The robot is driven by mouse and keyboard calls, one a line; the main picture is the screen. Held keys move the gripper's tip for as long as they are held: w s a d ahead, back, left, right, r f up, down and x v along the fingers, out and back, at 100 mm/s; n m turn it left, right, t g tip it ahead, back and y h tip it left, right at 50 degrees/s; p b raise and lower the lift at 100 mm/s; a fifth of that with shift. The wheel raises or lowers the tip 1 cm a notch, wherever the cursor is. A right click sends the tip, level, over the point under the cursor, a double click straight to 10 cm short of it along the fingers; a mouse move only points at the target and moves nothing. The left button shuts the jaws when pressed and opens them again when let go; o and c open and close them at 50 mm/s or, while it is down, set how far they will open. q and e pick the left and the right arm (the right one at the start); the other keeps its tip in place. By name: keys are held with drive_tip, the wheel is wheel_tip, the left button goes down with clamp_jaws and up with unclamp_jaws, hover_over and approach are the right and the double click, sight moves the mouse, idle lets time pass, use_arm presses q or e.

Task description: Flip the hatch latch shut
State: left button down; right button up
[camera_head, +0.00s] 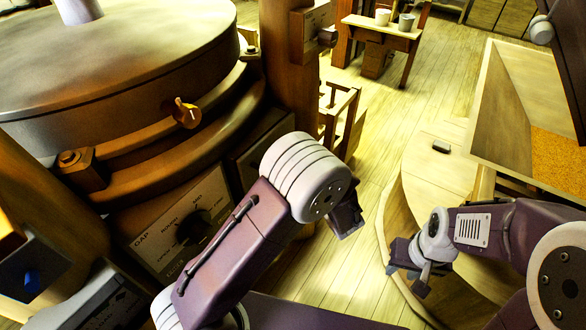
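A small brass turn-piece (186,112) sits on the rim of the round millstone casing (130,85) at upper left. It may be the hatch latch; I cannot tell this for sure, nor whether it is shut. No gripper touches it. My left gripper (347,218) is partly hidden behind its white wrist joint, right of the casing and over the floor. Its fingers do not show clearly. My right gripper (407,278) is by the curved wooden edge at lower right. Its dark fingertips look apart, with nothing between them.
A panel with a dark knob (195,225) is below the casing. A wooden bin of grain (503,105) and a pale wooden top with a small dark piece (441,147) are at right. A small table (372,27) with two cups is at the back. Floor between is clear.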

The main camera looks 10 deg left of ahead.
use_arm(q)
drive_tip(key=shift+s+a+n+t+y+b, duration=0.2)
drive_tip(key=shift+s+n+t+y+b, duration=0.35)
drive_tip(key=shift+n+b, duration=1.75)
drive_tip(key=shift+s+a+n+t+y+b, duration=0.15)
drive_tip(key=shift+s+n+y+b, duration=0.4)
drive_tip(key=shift+b, duration=3.7)
drive_tip(key=shift+s+a+n+t+y+b, duration=0.25)
drive_tip(key=shift+n+y+b, duration=0.75)
drive_tip(key=shift+b, duration=2.25)
drive_tip(key=shift+r, duration=0.1)
wheel_tip(320, 180, up, 2)
drive_tip(key=w+d+p, duration=0.1)
drive_tip(key=w+d, duration=0.1)
drive_tip(key=w, duration=0.1)
drive_tip(key=v, duration=1)
drive_tip(key=shift+s, duration=0.3)
drive_tip(key=shift+a, duration=0.1)
